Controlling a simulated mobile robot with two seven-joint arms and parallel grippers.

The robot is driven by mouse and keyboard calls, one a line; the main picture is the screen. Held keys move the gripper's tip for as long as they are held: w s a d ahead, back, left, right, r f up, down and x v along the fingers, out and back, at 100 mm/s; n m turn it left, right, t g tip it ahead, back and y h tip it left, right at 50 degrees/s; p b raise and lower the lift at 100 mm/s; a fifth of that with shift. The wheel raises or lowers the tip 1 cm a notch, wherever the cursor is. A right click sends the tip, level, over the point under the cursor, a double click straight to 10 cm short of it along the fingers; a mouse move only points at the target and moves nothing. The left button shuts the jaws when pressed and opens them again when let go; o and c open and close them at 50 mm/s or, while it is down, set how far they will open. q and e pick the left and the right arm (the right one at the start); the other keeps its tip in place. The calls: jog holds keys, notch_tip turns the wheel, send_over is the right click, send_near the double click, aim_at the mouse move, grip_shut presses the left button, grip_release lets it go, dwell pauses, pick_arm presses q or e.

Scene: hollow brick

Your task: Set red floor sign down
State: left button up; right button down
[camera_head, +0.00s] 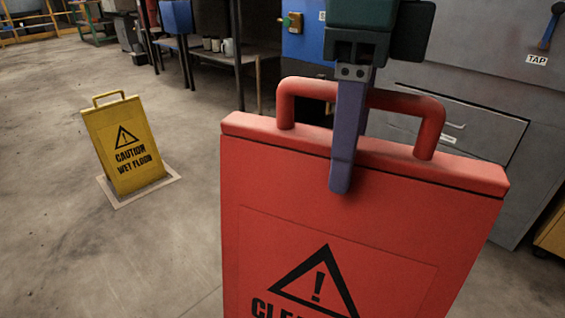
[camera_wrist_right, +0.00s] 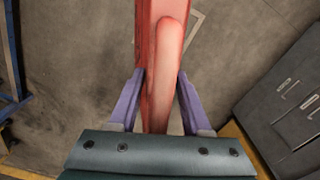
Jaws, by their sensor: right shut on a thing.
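The red floor sign (camera_head: 330,225) fills the front of the head view, with a black warning triangle and a handle on top. My right gripper (camera_head: 342,180) comes down from above and is shut on the sign's top at the handle. In the right wrist view, its purple fingers (camera_wrist_right: 157,95) lie on both sides of the red sign (camera_wrist_right: 163,60), seen from above. The sign's lower part is cut off in the head view, so I cannot tell whether it touches the floor. My left gripper is not in view.
A yellow wet-floor sign (camera_head: 125,145) stands on a pale square (camera_head: 168,183) at left. A pale outline (camera_wrist_right: 196,28) lies on the floor in the wrist view. Grey cabinets (camera_head: 500,85) stand behind at right.

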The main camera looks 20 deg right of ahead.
pick_arm(q)
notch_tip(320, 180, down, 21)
jog(key=b, duration=1.8)
jog(key=shift+b, duration=0.35)
pick_arm(e)
notch_tip(320, 180, down, 31)
jog(key=d+m, duration=0.2)
jog(key=m, duration=0.2)
jog(key=shift+s+r, duration=0.15)
jog(key=shift+r, duration=0.05)
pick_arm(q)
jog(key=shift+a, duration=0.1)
pick_arm(e)
jog(key=c, duration=0.8)
grip_release()
jog(key=shift+f, duration=0.2)
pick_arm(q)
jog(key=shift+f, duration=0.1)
pick_arm(e)
jog(key=o, duration=0.5)
jog(key=shift+d, duration=0.1)
jog(key=shift+c, duration=0.2)
jog(key=shift+r, duration=0.1)
